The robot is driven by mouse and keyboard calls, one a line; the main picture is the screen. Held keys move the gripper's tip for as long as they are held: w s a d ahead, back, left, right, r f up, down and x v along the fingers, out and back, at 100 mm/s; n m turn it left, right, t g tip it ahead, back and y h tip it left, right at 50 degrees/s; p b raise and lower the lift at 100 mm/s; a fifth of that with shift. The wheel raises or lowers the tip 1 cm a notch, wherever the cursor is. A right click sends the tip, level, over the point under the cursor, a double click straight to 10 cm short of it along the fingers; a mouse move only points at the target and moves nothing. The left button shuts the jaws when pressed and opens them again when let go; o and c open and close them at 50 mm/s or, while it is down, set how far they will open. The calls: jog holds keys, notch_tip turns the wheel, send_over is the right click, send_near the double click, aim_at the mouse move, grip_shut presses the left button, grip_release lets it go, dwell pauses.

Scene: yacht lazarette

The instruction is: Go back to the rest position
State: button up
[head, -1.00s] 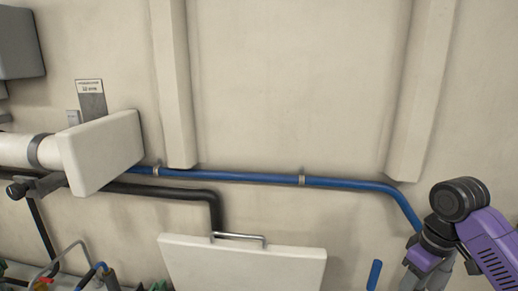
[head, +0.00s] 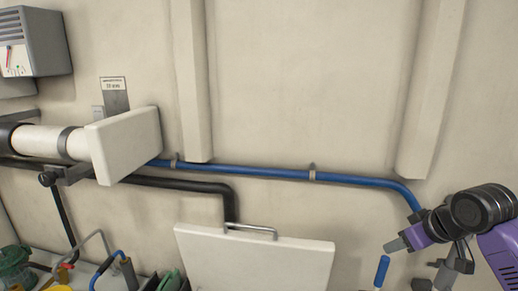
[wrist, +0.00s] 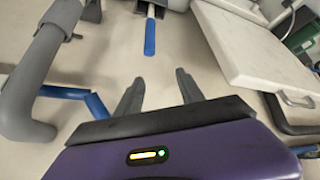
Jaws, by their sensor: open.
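My gripper (wrist: 158,90) shows in the wrist view with its two dark fingers spread apart and nothing between them. A blue handle (wrist: 149,37) lies beyond the fingertips, apart from them. In the head view my purple and black arm is at the lower right edge.
A white lidded panel with a metal handle (head: 255,260) is at the bottom centre. A blue pipe (head: 260,172) and a black pipe (head: 190,183) run along the wall. A white block (head: 125,145) juts out at left. A grey box (head: 35,42) hangs upper left.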

jog(key=w+a+r+m+t+y, duration=0.2)
jog(key=w+a+r+t, duration=0.1)
jog(key=a+t, duration=0.4)
jog(key=s+a+f+m+t+h+b, duration=0.1)
jog(key=s+a+m+t+b, duration=0.15)
jog(key=s+a, duration=0.25)
jog(key=s+a+f+b, duration=0.1)
jog(key=s+f, duration=0.4)
jog(key=s, duration=1)
jog(key=s+a+f+g+h+b, duration=0.1)
jog(key=s+f, duration=0.5)
jog(key=s, duration=1)
jog(key=s+a+f+g+b, duration=0.1)
jog(key=s+f, duration=0.5)
jog(key=s, duration=0.9)
jog(key=shift+s+a+n+h+b, duration=0.3)
jog(key=shift+a+n+h+b, duration=0.1)
jog(key=shift+a, duration=0.1)
